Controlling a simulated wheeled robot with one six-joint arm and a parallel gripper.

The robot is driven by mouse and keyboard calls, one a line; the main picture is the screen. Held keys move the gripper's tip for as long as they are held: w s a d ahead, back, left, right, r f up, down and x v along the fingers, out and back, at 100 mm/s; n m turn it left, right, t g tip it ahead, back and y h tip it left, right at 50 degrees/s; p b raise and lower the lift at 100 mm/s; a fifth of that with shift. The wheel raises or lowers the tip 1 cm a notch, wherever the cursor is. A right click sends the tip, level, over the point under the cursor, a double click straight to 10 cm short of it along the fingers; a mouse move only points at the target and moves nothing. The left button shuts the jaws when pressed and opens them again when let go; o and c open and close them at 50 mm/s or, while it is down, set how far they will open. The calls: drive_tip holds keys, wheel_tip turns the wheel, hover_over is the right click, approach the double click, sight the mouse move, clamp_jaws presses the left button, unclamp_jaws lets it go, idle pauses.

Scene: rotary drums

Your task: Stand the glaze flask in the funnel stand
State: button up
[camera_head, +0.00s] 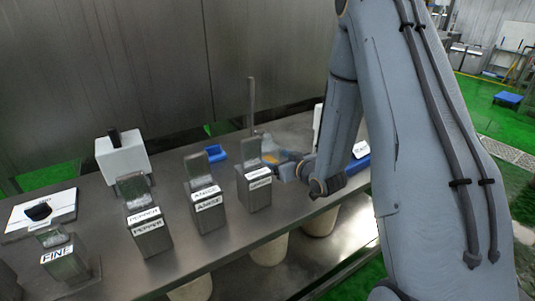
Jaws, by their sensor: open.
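My gripper (284,169) is at the end of my grey arm, low over the steel table, pointing left. It is small here and partly hidden by my wrist; its jaws are open. A small pale thing with an orange-amber patch, perhaps the glaze flask (269,157), shows right at the gripper's tip. I cannot tell whether they touch. A thin upright grey rod (251,105) rises just behind the rightmost labelled box; it may belong to the funnel stand, whose lower part is hidden by that box.
Labelled steel boxes line the table (240,231): FINE (66,255), PEPPER (148,218), ANISE (206,205) and a fourth (255,188) close to my gripper. A white block (122,157) and a blue item (215,156) stand behind. Another blue item (358,164) lies behind my arm.

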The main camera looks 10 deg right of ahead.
sight(268, 155)
drive_tip(key=shift+p+x, duration=1.1)
drive_tip(key=shift+x, duration=1.6)
drive_tip(key=shift+c, duration=0.2)
drive_tip(key=c, duration=1.3)
drive_tip(key=shift+o, duration=0.2)
drive_tip(key=shift+r, duration=0.1)
